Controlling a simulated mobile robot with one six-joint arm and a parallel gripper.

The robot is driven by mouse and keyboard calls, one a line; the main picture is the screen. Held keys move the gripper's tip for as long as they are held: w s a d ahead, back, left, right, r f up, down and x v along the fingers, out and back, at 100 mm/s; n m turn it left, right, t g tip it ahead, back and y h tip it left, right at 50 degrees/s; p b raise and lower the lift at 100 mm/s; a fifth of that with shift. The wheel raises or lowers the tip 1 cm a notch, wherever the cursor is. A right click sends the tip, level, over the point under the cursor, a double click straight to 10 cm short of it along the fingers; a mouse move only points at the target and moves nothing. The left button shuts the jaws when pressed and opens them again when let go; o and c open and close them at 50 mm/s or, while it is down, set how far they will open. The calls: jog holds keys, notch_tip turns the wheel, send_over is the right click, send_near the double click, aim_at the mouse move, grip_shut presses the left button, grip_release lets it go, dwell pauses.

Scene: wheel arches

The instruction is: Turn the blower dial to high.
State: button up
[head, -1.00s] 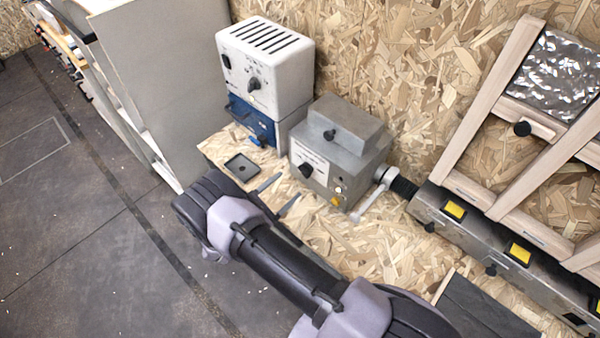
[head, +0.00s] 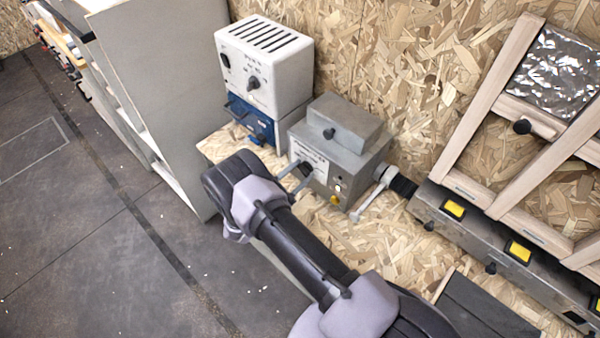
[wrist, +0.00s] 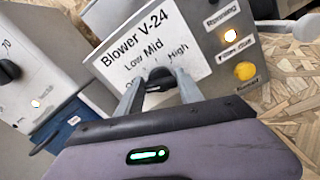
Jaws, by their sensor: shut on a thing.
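The grey blower box (head: 352,148) stands on the wood-chip board. Its white label, reading "Blower V-24" with "Low", "Mid" and "High", shows in the wrist view. The black blower dial (wrist: 160,77) sits below these words. My gripper (wrist: 160,84) is shut on the dial, one grey finger on each side. In the head view my gripper (head: 298,170) reaches the box's front face from the left. The fingers partly cover the dial and the lower label, so I cannot tell where the dial points.
A lit lamp (wrist: 230,35) marked "Running" and a yellow button (wrist: 246,71) are right of the label. A white vented unit (head: 265,65) on a blue base stands behind left. A lever (head: 370,200) sticks out at the box's right.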

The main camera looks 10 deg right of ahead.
jog(key=shift+f+m+b, duration=0.1)
jog(key=shift+m+b, duration=0.2)
jog(key=shift+m, duration=0.1)
jog(key=shift+f+m+b, duration=0.1)
jog(key=shift+m+b, duration=0.65)
jog(key=shift+m, duration=0.25)
jog(key=m+b, duration=0.2)
jog(key=m, duration=0.1)
jog(key=shift+s+f+m, duration=0.1)
jog(key=shift+m, duration=0.2)
jog(key=m+b, duration=0.2)
jog(key=m, duration=0.1)
jog(key=shift+d+f+m, duration=0.1)
jog(key=shift+m, duration=0.3)
jog(key=m+b, duration=0.3)
jog(key=shift+f+m, duration=0.1)
jog(key=shift+m, duration=0.2)
jog(key=m+b, duration=1.3)
jog(key=shift+f, duration=0.15)
jog(key=shift+b, duration=0.45)
